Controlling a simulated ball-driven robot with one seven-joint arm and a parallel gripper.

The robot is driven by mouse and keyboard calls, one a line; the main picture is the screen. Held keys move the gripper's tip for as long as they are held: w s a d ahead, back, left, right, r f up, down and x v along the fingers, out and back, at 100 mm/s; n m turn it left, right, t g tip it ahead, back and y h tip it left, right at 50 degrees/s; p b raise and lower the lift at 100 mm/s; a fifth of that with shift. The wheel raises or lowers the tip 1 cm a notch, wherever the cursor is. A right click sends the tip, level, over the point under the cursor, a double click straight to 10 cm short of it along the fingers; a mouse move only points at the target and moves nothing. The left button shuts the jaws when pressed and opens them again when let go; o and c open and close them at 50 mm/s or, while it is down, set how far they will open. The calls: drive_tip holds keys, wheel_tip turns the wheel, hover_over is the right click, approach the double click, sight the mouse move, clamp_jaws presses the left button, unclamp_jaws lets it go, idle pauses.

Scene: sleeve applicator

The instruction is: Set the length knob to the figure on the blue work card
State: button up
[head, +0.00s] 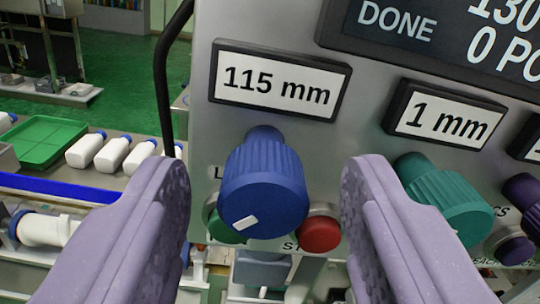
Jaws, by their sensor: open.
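The blue knob (264,184) sits on the grey panel between the two fingers of my gripper (258,190). Its white pointer mark shows at the lower left of its face. My gripper is open, with a purple finger on each side of the knob; I cannot tell whether either finger touches it. The display above the knob (280,81) reads 115 mm. The label beside the knob is mostly hidden; only an "L" shows. I see no blue work card in this view.
Right of the blue knob are a teal knob (440,205) under a 1 mm display (444,119) and a purple knob (524,200). A green button (224,228) and a red button (319,233) sit close below the blue knob.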

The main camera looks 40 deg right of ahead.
drive_tip(key=shift+w, duration=0.1)
clamp_jaws()
drive_tip(key=shift+m+b, duration=0.3)
drive_tip(key=shift+b, duration=0.05)
drive_tip(key=shift+f+m+b, duration=0.15)
drive_tip(key=shift+m+b, duration=0.65)
drive_tip(key=shift+b, duration=0.15)
drive_tip(key=m+b, duration=0.5)
drive_tip(key=shift+d, duration=0.1)
drive_tip(key=m+b, duration=0.4)
drive_tip(key=m, duration=0.1)
drive_tip(key=shift+b, duration=0.3)
drive_tip(key=shift+m+b, duration=0.85)
drive_tip(key=shift+m, duration=0.45)
